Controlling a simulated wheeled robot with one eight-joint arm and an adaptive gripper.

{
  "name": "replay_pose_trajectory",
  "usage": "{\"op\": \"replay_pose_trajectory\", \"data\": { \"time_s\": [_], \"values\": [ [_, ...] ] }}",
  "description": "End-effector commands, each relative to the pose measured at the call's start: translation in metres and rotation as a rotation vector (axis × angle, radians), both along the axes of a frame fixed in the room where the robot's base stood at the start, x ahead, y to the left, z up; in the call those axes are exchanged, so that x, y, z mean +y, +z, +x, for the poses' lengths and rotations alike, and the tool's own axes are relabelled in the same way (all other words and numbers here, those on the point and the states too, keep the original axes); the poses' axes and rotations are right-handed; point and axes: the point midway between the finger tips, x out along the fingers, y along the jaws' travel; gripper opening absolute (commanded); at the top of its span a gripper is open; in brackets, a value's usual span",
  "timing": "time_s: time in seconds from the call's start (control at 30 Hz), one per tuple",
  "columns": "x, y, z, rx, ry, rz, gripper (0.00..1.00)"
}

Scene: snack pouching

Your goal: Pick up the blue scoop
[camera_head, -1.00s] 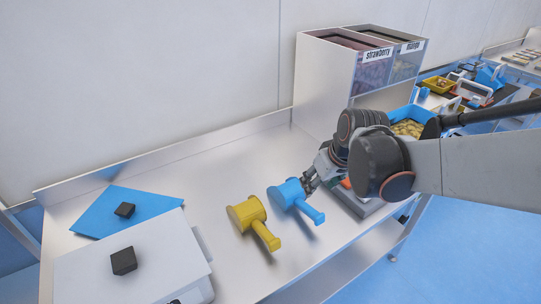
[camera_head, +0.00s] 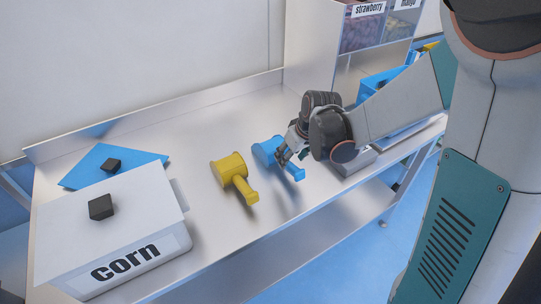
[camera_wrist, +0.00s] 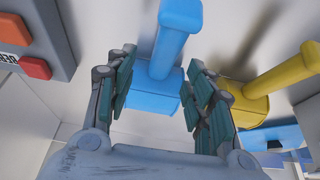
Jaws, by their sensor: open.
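The blue scoop (camera_head: 267,152) lies on the metal table, right of the yellow scoop (camera_head: 234,176). My gripper (camera_head: 283,157) is at the blue scoop's right side and covers part of it. In the wrist view, my open gripper (camera_wrist: 160,90) has the blue scoop (camera_wrist: 155,92) between and beyond its two fingers. The scoop's handle points up in that view, and its wide body lies between the fingertips. I cannot tell whether the fingers touch it. The yellow scoop (camera_wrist: 256,100) shows just right of the right finger.
A grey device (camera_head: 352,162) stands close right of my gripper. Strawberry and mango bins (camera_head: 370,30) stand at the back right.

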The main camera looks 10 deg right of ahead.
Motion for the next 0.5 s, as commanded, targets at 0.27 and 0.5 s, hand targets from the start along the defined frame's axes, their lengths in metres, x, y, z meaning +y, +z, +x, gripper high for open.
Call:
{"op": "replay_pose_trajectory", "data": {
  "time_s": [0.27,0.5],
  "values": [
    [0.004,-0.022,0.007,0.000,0.000,0.000,0.48],
    [0.009,-0.049,0.018,0.000,-0.001,0.000,0.48]
  ]
}}
